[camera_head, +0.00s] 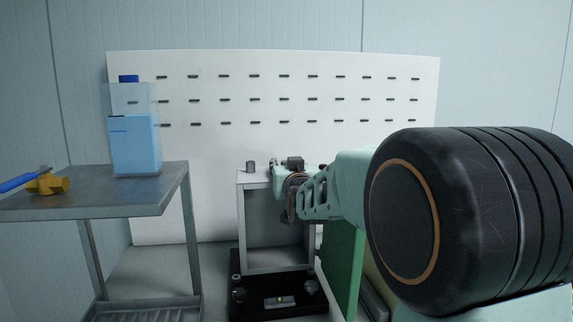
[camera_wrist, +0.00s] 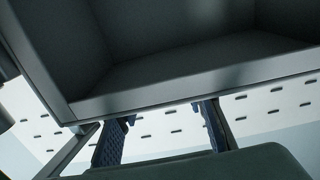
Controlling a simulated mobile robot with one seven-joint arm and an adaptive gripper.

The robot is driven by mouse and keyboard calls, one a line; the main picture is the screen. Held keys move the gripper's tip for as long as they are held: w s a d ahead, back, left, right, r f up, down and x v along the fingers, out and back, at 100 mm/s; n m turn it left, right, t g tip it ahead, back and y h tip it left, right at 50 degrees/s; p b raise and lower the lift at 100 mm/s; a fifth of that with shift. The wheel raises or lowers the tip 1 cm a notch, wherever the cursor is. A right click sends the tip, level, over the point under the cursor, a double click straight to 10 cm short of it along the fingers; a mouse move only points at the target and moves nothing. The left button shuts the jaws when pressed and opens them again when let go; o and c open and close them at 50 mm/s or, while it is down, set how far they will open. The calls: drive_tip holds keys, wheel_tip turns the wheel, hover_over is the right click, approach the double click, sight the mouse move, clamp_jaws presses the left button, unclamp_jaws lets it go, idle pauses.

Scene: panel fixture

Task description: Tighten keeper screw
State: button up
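The fixture is a pale open-fronted box (camera_head: 241,215) standing on a black base (camera_head: 255,313). A green panel (camera_head: 341,270) stands at its right side. I cannot single out the keeper screw; small knobs sit on the base, one at the left (camera_head: 239,291) and one at the right (camera_head: 310,286). My gripper (camera_head: 287,192) is at the upper right of the box, in front of its opening. In the wrist view my gripper (camera_wrist: 163,128) has its two fingers wide apart with nothing seen between them. The box's frame edge (camera_wrist: 190,88) crosses just beyond the fingers.
A small grey cylinder (camera_head: 250,166) stands on the box top. A white slotted board (camera_head: 200,140) stands behind.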

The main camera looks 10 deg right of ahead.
clamp_jaws()
drive_tip(key=shift+r, duration=0.1)
drive_tip(key=shift+a+r+m+h, duration=0.2)
drive_tip(key=shift+m+h, duration=0.3)
drive_tip(key=shift+h, duration=0.2)
drive_tip(key=h+p, duration=0.1)
drive_tip(key=p, duration=0.1)
drive_tip(key=m+h+p, duration=0.1)
drive_tip(key=shift+w+a+r+p, duration=0.1)
drive_tip(key=shift+r+p, duration=0.25)
drive_tip(key=shift+p, duration=0.05)
drive_tip(key=m+h+p, duration=0.1)
drive_tip(key=p, duration=0.1)
drive_tip(key=m+g+h+p, duration=0.1)
drive_tip(key=p, duration=0.1)
drive_tip(key=shift+w+a+f+h, duration=0.1)
drive_tip(key=shift+h, duration=0.3)
drive_tip(key=shift+f+m+g+h+p, duration=0.25)
drive_tip(key=shift+m+g+h+p, duration=0.2)
drive_tip(key=shift+p, duration=0.25)
drive_tip(key=shift+f, duration=0.1)
